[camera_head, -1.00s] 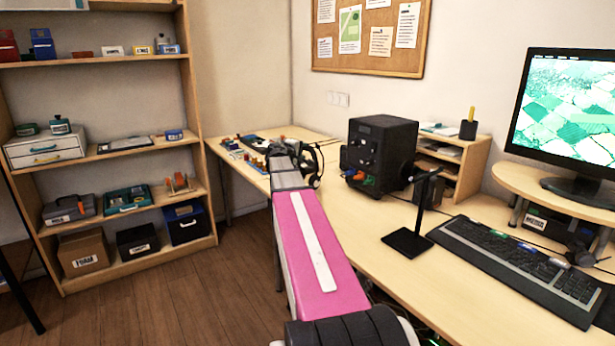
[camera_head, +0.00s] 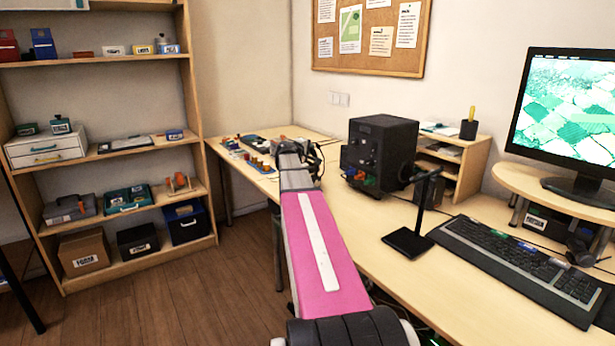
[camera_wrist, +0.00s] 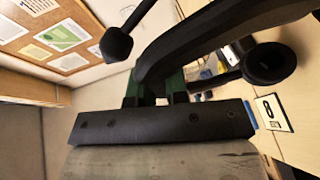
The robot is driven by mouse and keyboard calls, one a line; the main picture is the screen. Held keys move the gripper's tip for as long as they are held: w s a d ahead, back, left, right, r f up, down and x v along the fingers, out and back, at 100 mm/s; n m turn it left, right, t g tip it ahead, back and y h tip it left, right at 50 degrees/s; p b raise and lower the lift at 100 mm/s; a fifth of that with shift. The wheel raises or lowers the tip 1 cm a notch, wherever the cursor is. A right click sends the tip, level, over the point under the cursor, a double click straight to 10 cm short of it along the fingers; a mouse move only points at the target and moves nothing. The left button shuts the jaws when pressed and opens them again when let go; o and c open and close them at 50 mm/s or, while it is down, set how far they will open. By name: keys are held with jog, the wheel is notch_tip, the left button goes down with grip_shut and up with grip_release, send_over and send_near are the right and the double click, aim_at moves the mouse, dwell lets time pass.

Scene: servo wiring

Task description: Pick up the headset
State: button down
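The headset (camera_wrist: 195,45) is black. Its curved band crosses close in front of my gripper (camera_wrist: 157,88) in the wrist view, with a round ear cup (camera_wrist: 268,62) at the right. A rounded black end (camera_wrist: 117,45) on a thin arm shows at the left. The green fingers of my gripper stand at the band, and part of their grip is hidden behind it. They appear closed on the band. In the head view the headset (camera_head: 313,158) shows as dark loops at the far end of my arm, above the back part of the desk.
A bare black stand (camera_head: 407,242) stands on the desk (camera_head: 365,222), right of my arm. A black box-shaped device (camera_head: 380,148) is close to the right of the headset. A keyboard (camera_head: 515,262) and monitor (camera_head: 570,115) are at the right. Small parts (camera_head: 250,158) lie on the far left desk.

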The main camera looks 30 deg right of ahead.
jog(key=shift+r, duration=0.1)
jog(key=shift+r, duration=0.55)
jog(key=w+a+r, duration=0.1)
jog(key=a+r, duration=0.8)
jog(key=a, duration=0.2)
jog(key=shift+a+r, duration=0.35)
jog(key=shift+w, duration=0.1)
